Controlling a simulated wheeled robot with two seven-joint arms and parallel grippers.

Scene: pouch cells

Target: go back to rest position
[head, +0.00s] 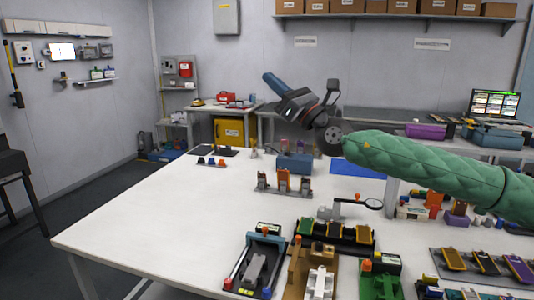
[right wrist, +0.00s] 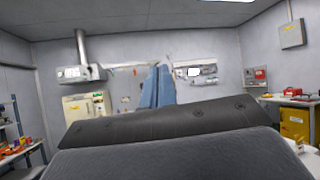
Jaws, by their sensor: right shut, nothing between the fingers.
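My right gripper (head: 268,78) is raised above the far part of the white table (head: 150,220) in the head view. Its arm comes in from the right in a green sleeve. The blue fingers point up and to the left and lie together, with nothing between them. The right wrist view also shows the blue fingers of the right gripper (right wrist: 158,72) closed, with the room's wall behind them. My left gripper is not in view.
Fixtures with pouch cells (head: 335,235) crowd the near right of the table. A magnifier (head: 373,204) and a small rack (head: 284,184) stand farther back. The table's left part is clear. A laptop (head: 495,103) sits on the back bench at right.

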